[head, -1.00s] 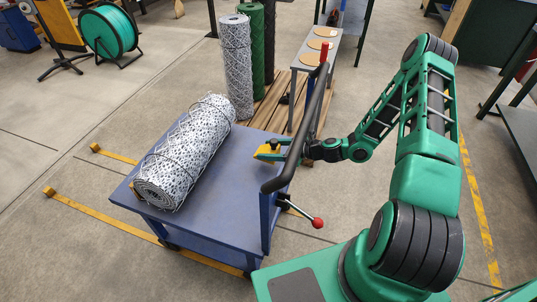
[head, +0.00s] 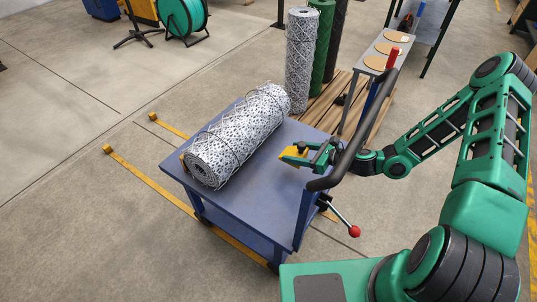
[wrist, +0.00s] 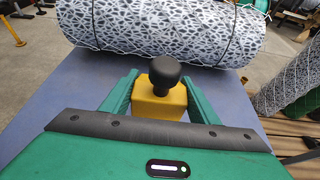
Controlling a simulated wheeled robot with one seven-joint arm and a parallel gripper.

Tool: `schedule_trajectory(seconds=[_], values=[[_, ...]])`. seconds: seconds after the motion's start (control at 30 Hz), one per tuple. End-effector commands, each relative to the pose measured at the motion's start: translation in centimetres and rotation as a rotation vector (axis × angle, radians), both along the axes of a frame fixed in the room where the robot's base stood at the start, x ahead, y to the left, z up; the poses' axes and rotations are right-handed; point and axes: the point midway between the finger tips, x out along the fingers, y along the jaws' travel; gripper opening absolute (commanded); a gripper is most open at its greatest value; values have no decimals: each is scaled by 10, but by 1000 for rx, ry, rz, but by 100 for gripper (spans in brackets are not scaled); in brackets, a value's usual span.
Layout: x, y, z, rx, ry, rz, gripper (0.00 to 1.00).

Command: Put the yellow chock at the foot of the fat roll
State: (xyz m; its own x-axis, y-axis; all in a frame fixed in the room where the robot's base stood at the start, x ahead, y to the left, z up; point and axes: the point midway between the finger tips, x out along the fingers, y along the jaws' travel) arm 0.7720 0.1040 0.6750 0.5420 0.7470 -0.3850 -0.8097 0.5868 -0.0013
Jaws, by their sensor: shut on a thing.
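The fat roll (head: 236,135) is a thick roll of grey chainlink mesh lying on the blue cart top (head: 236,198). It also spans the top of the wrist view (wrist: 160,28). The yellow chock (wrist: 160,103), with a black knob on top, sits between my gripper's green fingers in the wrist view. In the head view the chock (head: 293,152) shows at the tip of my gripper (head: 297,153), right of the roll and apart from it. My gripper is shut on the chock. Whether the chock touches the cart top is hard to tell.
A dark handle bar (head: 350,140) rises at the cart's right side, close to my arm. A red-knobbed lever (head: 354,231) sticks out below it. Upright mesh rolls (head: 301,60) stand on a wooden pallet (head: 322,100) behind. Bare cart top lies between chock and roll.

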Motion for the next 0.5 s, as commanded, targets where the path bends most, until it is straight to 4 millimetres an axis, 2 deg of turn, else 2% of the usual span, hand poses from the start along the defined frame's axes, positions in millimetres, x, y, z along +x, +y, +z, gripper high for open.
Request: schedule_trajectory(seconds=[0.03,0.3,0.5], values=[[5,10,-4,3,-1,4,22],[36,53,-32,3,-1,2,22],[51,73,-45,3,-1,1,22]])
